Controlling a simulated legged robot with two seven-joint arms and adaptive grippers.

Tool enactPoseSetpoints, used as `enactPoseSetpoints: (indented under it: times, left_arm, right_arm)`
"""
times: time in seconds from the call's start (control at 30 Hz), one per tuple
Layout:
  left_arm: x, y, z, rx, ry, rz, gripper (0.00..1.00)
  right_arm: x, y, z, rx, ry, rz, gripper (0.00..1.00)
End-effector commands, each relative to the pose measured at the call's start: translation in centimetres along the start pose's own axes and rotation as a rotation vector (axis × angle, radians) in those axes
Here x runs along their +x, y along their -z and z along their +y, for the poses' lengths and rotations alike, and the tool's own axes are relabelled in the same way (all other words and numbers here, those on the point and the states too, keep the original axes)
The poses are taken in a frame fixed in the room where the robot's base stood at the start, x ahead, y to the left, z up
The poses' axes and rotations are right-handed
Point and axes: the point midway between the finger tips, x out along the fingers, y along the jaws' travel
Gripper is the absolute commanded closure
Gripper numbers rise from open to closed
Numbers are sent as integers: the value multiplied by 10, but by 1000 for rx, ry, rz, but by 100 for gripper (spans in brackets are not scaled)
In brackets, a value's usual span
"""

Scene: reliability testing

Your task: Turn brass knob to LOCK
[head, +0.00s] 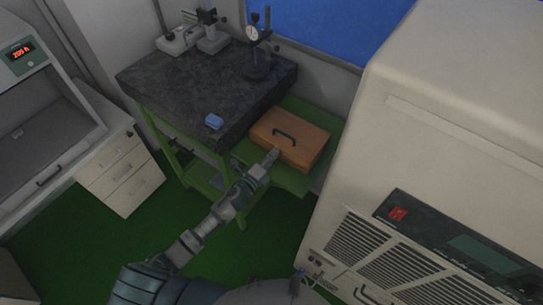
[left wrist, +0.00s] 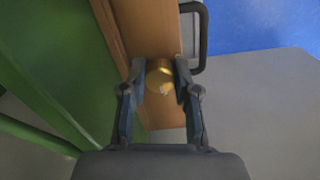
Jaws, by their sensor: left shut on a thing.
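The brass knob (left wrist: 159,76) sits on the face of a brown wooden case (head: 298,131). My left gripper (left wrist: 158,83) is shut on the knob, with one finger on each side of it. In the head view my left arm reaches up from the bottom, and the left gripper (head: 272,156) meets the front of the case; the knob is hidden there. The case also fills the top middle of the left wrist view (left wrist: 148,30). No LOCK marking can be read in either view. My right gripper cannot be made out.
The case, with a dark handle (head: 285,134), rests on a green shelf (head: 290,183) beside a dark granite table (head: 185,85). A large beige machine (head: 440,130) stands close on the right.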

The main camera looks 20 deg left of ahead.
Motion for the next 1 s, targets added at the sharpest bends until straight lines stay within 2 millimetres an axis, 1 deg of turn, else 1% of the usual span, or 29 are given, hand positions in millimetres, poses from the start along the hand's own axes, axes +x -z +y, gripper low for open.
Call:
enactPoseSetpoints:
  times: [0.03, 0.37, 0.4, 0.47, 0.73, 0.87, 0.97, 1.0]
  left_arm:
    - [-2, 5, 6, 0, -9, 9, 100]
    - [-2, 6, 7, 1, -11, 9, 100]
    - [-2, 6, 7, 0, -11, 9, 60]
    - [-2, 6, 7, 0, -11, 9, 45]
    - [-2, 1, 4, 0, -6, 4, 44]
    - [-2, 1, 4, 0, -5, 3, 44]
    - [-10, 1, 4, 0, -6, 3, 44]
    - [-15, 1, 4, 0, -6, 4, 44]
  right_arm:
    - [0, 0, 0, 0, 0, 0, 44]
    - [0, 0, 0, -1, 0, 0, 44]
    - [0, 0, 0, -1, 0, 0, 44]
    - [0, 0, 0, -1, 0, 0, 44]
    - [0, -1, 2, -2, -2, -1, 44]
    - [0, -2, 6, -4, -6, -2, 44]
    - [0, -1, 4, -4, -5, -1, 44]
    - [0, -1, 4, -3, -4, -1, 44]
